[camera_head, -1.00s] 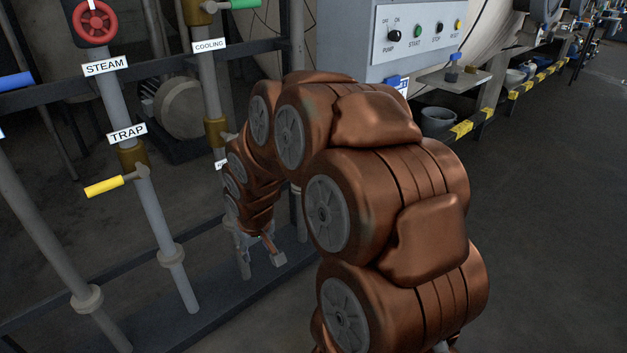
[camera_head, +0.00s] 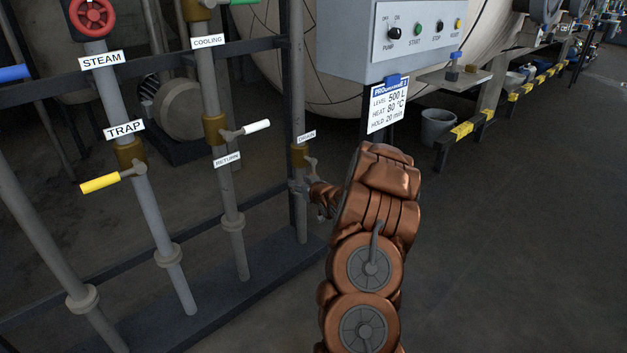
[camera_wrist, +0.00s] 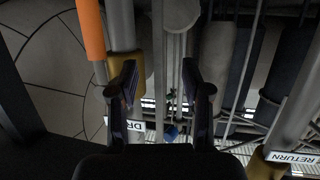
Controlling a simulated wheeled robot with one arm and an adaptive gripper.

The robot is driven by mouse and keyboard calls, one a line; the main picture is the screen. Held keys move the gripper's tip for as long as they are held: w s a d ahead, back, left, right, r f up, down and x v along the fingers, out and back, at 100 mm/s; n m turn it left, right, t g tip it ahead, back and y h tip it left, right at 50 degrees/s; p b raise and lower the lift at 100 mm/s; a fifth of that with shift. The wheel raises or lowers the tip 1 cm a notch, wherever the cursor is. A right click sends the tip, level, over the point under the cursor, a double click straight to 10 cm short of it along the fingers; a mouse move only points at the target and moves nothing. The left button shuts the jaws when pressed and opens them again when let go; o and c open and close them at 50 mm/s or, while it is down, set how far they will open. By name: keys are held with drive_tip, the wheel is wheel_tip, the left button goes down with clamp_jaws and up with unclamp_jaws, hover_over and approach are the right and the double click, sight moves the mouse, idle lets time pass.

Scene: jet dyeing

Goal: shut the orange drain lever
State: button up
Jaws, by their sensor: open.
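The orange drain lever (camera_wrist: 91,30) shows at the upper left of the wrist view, running roughly along a grey pipe beside a brass valve body (camera_wrist: 125,66). In the head view the brass drain valve (camera_head: 299,154) sits under the DRAIN label (camera_head: 306,138); the orange lever cannot be made out there, with my arm in front of that area. My gripper (camera_wrist: 160,85) is open and empty, its fingers apart. The lever lies outside the left finger, not between the fingers. In the head view my gripper (camera_head: 311,178) is close below the drain valve; contact cannot be told.
A white-handled return valve (camera_head: 256,127) and a yellow trap lever (camera_head: 101,183) stand on pipes to the left. The pump control box (camera_head: 390,40) hangs above right, with a notice card (camera_head: 388,105) below it. Open floor lies to the right.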

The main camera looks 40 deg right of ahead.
drive_tip(key=s+d+f+t, duration=0.3)
drive_tip(key=s+d, duration=0.1)
drive_tip(key=d, duration=0.2)
drive_tip(key=shift+h, duration=0.3)
drive_tip(key=shift+d+b+x, duration=0.2)
drive_tip(key=shift+b+x, duration=0.7)
drive_tip(key=shift+x, duration=0.85)
drive_tip(key=shift+d+b+x, duration=0.25)
drive_tip(key=shift+b+x, duration=0.65)
drive_tip(key=shift+x, duration=0.85)
drive_tip(key=shift+s+f, duration=0.1)
clamp_jaws()
